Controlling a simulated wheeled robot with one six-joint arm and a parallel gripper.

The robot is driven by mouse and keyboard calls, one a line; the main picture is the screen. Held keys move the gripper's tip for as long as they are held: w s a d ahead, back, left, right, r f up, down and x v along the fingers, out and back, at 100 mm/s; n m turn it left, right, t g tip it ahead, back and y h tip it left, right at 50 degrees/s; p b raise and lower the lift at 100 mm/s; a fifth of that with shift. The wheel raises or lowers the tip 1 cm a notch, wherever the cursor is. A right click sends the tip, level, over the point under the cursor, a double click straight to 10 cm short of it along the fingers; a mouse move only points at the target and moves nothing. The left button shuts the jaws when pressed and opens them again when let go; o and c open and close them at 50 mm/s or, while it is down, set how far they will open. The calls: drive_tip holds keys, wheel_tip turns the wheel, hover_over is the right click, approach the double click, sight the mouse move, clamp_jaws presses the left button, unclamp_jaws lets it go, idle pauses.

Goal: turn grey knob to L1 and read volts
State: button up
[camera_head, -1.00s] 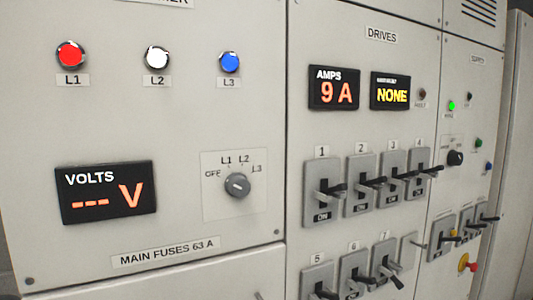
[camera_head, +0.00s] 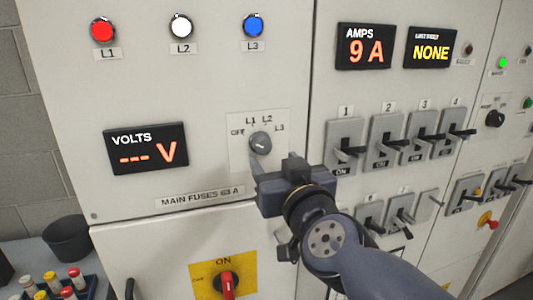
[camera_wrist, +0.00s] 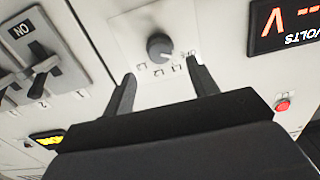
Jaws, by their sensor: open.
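The grey knob (camera_head: 260,144) sits on a pale plate marked OFF, L1, L2 and L3. It also shows in the wrist view (camera_wrist: 160,47), upside down, with a light mark at its lower right on the side of the labels. I cannot tell exactly which label it points to. The volts display (camera_head: 146,148) reads "--- V" in orange. My gripper (camera_head: 274,160) is open and empty, just in front of and below the knob in the head view. In the wrist view its two fingers (camera_wrist: 163,76) stand apart, with the knob beyond the gap, not between them.
Red, white and blue lamps (camera_head: 181,27) sit above. A red switch on a yellow plate (camera_head: 228,283) is below. Toggle switches (camera_head: 345,146) stick out to the right of my arm. A dark pot (camera_head: 67,238) stands at the lower left.

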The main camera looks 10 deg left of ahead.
sight(264, 148)
drive_tip(key=b+x, duration=0.1)
drive_tip(key=x, duration=0.6)
drive_tip(key=shift+c, duration=0.5)
drive_tip(key=c, duration=0.9)
